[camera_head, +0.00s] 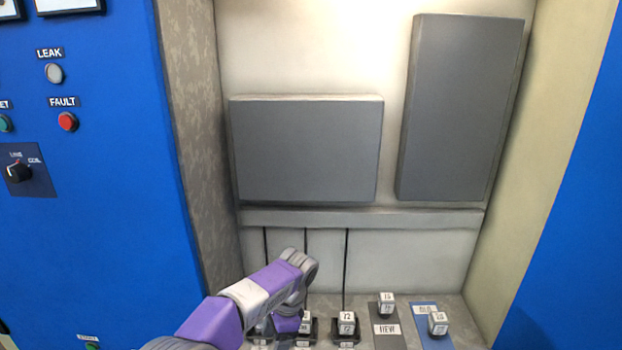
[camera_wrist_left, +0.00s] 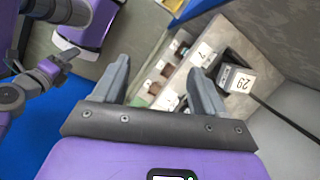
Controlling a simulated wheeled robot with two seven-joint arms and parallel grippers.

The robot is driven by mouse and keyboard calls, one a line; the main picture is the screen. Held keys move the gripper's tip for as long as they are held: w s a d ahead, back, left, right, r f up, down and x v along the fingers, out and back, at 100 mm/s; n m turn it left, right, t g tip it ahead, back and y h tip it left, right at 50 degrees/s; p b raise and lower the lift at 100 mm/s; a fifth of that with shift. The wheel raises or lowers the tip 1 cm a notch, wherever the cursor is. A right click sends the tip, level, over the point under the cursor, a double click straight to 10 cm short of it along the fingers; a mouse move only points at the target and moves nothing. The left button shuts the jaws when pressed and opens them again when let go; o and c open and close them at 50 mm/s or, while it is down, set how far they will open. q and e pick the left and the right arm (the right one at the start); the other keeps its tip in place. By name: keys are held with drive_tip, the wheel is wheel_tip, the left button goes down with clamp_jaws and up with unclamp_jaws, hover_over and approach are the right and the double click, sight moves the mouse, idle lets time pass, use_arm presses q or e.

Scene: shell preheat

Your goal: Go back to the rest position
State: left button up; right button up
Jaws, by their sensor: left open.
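My left arm (camera_head: 235,305) comes in from the lower left of the head view and ends over the floor of the recess. A white-topped numbered block (camera_wrist_left: 240,82) shows beyond the right finger in that view, apart from the gripper as far as I can tell.
Numbered blocks (camera_head: 347,319) stand along the recess floor. Grey panels (camera_head: 307,150) hang behind. A blue cabinet (camera_head: 90,220) is on the left.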

use_arm(q)
drive_tip(key=s+d+f+n+h+b, duration=0.1)
drive_tip(key=s+f+n+h, duration=0.15)
drive_tip(key=f, duration=0.95)
drive_tip(key=s+f+n+h+b, duration=0.15)
drive_tip(key=s+f, duration=0.25)
drive_tip(key=f, duration=0.8)
drive_tip(key=s+a+f+n+t+h, duration=0.1)
drive_tip(key=s+f+n, duration=0.5)
drive_tip(key=s, duration=0.2)
drive_tip(key=s+a+f+n+t+h+b, duration=0.1)
drive_tip(key=s+f+n+h, duration=0.1)
drive_tip(key=s+f+n, duration=0.3)
drive_tip(key=s+n, duration=0.1)
drive_tip(key=s, duration=0.3)
drive_tip(key=shift+f, duration=0.4)
use_arm(e)
wheel_tip(320, 180, down, 4)
drive_tip(key=shift+w+f, duration=0.1)
drive_tip(key=shift+w, duration=0.05)
